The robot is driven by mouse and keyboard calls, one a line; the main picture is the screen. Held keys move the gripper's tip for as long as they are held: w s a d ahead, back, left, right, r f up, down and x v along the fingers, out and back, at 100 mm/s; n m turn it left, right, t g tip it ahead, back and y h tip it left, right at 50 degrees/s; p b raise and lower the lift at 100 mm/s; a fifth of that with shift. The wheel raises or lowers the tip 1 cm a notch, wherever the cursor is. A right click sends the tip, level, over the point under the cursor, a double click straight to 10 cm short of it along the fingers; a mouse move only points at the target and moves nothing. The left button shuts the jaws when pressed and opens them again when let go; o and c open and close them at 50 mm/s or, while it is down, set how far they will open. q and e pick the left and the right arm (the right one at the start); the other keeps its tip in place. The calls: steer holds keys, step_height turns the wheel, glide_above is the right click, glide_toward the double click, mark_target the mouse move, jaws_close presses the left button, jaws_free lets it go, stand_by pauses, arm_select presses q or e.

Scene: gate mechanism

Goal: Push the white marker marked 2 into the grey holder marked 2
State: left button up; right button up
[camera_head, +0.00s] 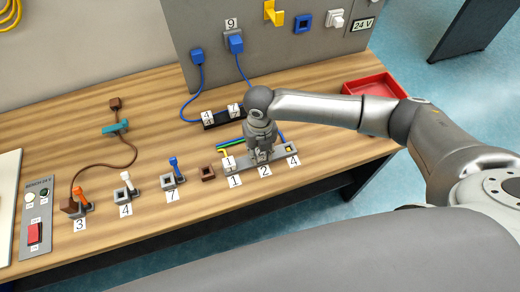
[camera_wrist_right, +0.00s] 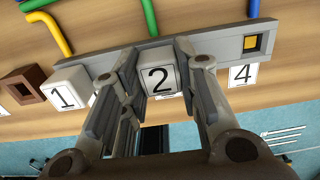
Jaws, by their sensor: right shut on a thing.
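My right gripper (camera_head: 262,158) points down over the middle of a grey holder strip (camera_head: 282,160) near the table's front edge. In the wrist view, its two fingers (camera_wrist_right: 158,88) are shut on the sides of the white marker marked 2 (camera_wrist_right: 161,80). The marker stands at the middle place of the grey strip (camera_wrist_right: 215,55), by the holder label 2 (camera_head: 264,171). The fingers hide the slot, so I cannot tell how deep the marker sits. My left gripper is out of view.
A white marker marked 1 (camera_wrist_right: 65,96) stands left of the gripper. The holder marked 4 (camera_wrist_right: 252,43) is at right with a yellow insert. A brown square socket (camera_head: 208,172) is left of the strip. Coloured tubes (camera_head: 231,144) lie behind, and a red tray (camera_head: 376,88) is behind right.

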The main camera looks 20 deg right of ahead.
steer(key=shift+f, duration=0.1)
steer(key=o, duration=1.1)
